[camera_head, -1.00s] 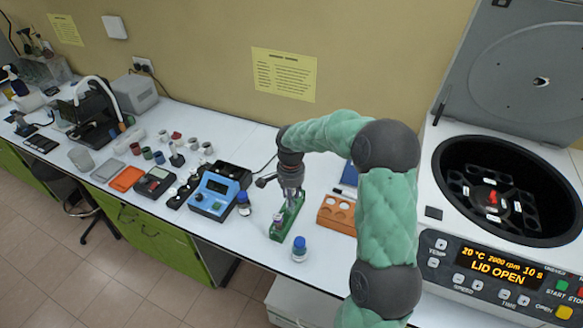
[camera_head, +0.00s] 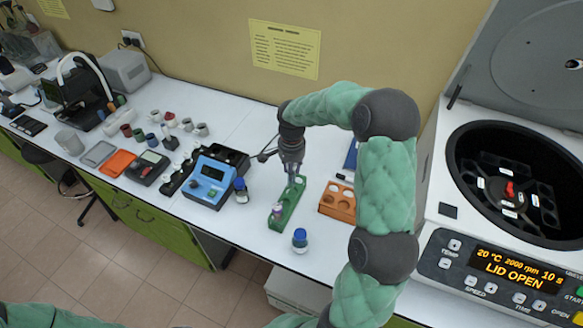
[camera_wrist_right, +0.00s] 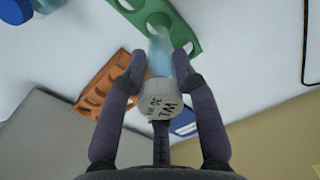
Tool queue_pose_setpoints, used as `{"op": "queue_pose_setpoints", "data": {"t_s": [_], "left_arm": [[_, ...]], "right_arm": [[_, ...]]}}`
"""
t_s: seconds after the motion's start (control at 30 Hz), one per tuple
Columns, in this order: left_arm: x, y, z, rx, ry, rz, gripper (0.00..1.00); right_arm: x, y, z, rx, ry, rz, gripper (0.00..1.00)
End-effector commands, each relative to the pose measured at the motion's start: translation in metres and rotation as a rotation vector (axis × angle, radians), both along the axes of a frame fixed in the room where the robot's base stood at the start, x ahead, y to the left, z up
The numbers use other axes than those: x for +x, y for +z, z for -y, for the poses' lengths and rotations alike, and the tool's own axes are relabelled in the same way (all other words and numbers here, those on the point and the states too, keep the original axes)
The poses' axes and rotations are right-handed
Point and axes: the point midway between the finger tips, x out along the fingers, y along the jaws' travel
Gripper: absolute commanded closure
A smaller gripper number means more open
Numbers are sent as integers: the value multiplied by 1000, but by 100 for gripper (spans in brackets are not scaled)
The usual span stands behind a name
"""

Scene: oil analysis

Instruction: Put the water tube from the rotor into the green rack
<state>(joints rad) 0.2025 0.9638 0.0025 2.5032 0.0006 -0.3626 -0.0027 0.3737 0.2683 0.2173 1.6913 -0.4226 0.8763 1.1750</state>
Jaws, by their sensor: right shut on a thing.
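My right gripper (camera_head: 292,178) is over the far end of the green rack (camera_head: 287,207). In the right wrist view the right gripper (camera_wrist_right: 158,62) is shut on the water tube (camera_wrist_right: 160,92), which has a white, lettered cap and a pale blue translucent body. The tube's lower end points at a hole of the green rack (camera_wrist_right: 181,24); I cannot tell how far in it is. Another tube with a pale purple cap (camera_head: 277,211) stands in the rack's near end. The rotor (camera_head: 508,190) shows in the open centrifuge at right. My left gripper is not in view.
An orange rack (camera_head: 337,199) stands just right of the green rack. A blue-capped bottle (camera_head: 300,241) stands near the front edge, another (camera_head: 241,190) beside the blue device (camera_head: 211,181). The centrifuge (camera_head: 440,240) takes up the right side.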

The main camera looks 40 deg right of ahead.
Motion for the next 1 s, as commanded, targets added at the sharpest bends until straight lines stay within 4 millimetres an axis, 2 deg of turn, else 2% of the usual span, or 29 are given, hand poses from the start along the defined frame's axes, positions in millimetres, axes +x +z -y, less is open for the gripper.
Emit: {"op": "queue_pose_setpoints", "data": {"t_s": [0.8, 1.0], "left_arm": [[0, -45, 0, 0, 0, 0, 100], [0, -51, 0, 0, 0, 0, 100]], "right_arm": [[0, -72, 0, 0, 0, -1, 99], [0, -81, 0, 0, 0, 0, 99]]}}
